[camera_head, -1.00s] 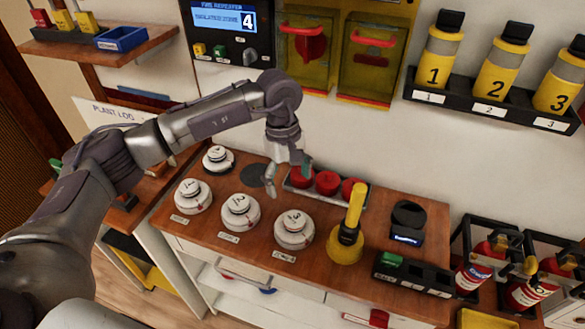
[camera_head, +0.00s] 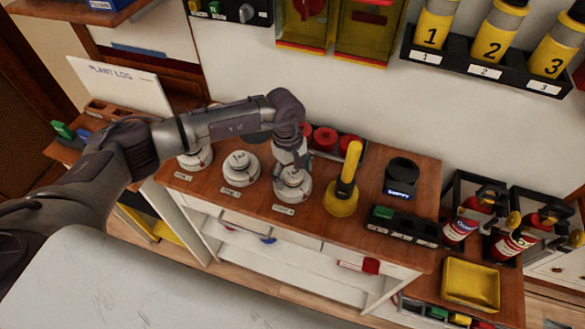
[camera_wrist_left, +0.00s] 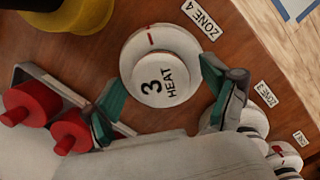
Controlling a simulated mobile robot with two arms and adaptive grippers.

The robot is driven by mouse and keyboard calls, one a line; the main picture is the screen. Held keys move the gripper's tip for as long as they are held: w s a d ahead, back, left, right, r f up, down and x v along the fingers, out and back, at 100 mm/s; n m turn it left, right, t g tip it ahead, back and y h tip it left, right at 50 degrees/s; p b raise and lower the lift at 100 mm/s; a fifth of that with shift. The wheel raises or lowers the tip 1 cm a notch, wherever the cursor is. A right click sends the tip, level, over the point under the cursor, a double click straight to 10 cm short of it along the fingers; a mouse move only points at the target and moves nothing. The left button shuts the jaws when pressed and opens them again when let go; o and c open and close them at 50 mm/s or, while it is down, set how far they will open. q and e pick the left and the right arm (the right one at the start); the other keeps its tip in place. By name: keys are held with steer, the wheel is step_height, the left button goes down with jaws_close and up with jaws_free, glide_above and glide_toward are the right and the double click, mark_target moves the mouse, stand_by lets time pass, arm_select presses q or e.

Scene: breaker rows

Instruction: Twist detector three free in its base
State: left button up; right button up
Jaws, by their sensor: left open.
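Detector three (camera_head: 293,189) is a round white unit seated in its white base on the wooden counter. In the left wrist view its face (camera_wrist_left: 163,72) reads "3 HEAT", and a red mark shows on its rim side. A tag beside it reads "ZONE 4". My left gripper (camera_head: 291,166) is directly above detector three in the head view. In the left wrist view the left gripper (camera_wrist_left: 165,105) has its teal-tipped fingers spread apart, with the detector beyond them; I see no clear contact. My right gripper is not in view.
Detector two (camera_head: 240,168) and detector one (camera_head: 195,157) stand to the left. A yellow-handled tool (camera_head: 344,190) stands close on the right. Red caps (camera_head: 325,139) sit in a tray behind. A black cup (camera_head: 401,176) and a black tray (camera_head: 402,226) are farther right.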

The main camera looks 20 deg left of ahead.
arm_select(q)
steer(key=c, duration=1.3)
steer(key=n, duration=0.3)
steer(key=shift+n, duration=0.3)
steer(key=n+t, duration=0.1)
steer(key=n, duration=0.2)
steer(key=shift+p, duration=0.4)
steer(key=o, duration=1.3)
steer(key=shift+r, duration=0.1)
